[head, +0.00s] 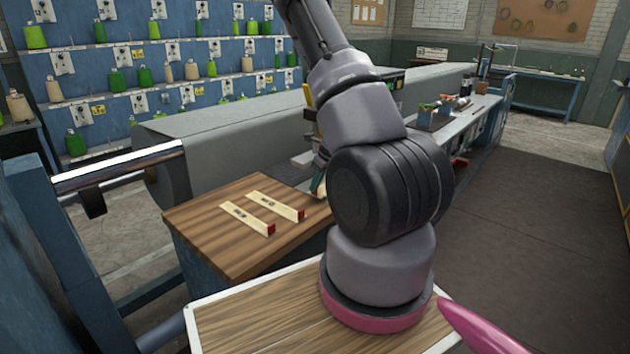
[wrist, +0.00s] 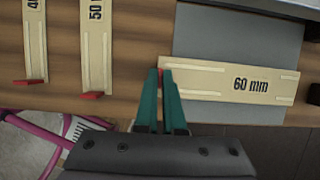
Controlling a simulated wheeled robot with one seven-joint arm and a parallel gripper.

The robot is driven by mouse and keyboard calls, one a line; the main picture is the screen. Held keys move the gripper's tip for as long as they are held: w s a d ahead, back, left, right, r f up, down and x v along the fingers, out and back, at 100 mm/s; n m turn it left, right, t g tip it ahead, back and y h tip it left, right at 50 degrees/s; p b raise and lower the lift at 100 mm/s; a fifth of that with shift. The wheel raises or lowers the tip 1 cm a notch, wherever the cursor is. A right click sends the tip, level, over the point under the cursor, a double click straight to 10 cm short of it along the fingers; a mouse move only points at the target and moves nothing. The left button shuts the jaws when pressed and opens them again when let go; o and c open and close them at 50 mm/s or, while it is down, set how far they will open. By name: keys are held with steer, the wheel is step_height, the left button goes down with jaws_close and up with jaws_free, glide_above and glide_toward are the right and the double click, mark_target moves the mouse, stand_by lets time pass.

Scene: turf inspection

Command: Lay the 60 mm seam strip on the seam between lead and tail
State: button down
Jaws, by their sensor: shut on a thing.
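The pale 60 mm strip (wrist: 235,84) lies crosswise in the wrist view, its red end at the left between my fingertips. My gripper (wrist: 161,74) has green fingers shut on that red end. The strip spans a grey sheet (wrist: 238,32), which shows above and below it. I cannot tell whether the strip touches the sheet. No seam line shows; any seam under the strip is hidden. In the head view my gripper (head: 318,190) is at the right of the wooden top, mostly behind my arm, and the held strip is hidden.
The 50 mm strip (wrist: 95,45) and a second strip (wrist: 35,40), its label cut off, lie on the wooden top (head: 200,230) to the left. A large grey roll (head: 235,135) stands behind. Tools (head: 445,105) stand on the bench farther right. Open floor (head: 530,200) is at right.

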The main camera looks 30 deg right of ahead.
steer(key=w+a, duration=0.1)
steer(key=w, duration=0.2)
steer(key=w+a, duration=0.1)
steer(key=w, duration=0.3)
steer(key=w+a, duration=0.2)
steer(key=w, duration=0.2)
steer(key=shift+f, duration=0.8)
steer(key=c, duration=0.9)
jaws_free()
steer(key=shift+c, duration=0.2)
steer(key=v, duration=1.1)
steer(key=shift+w, duration=0.1)
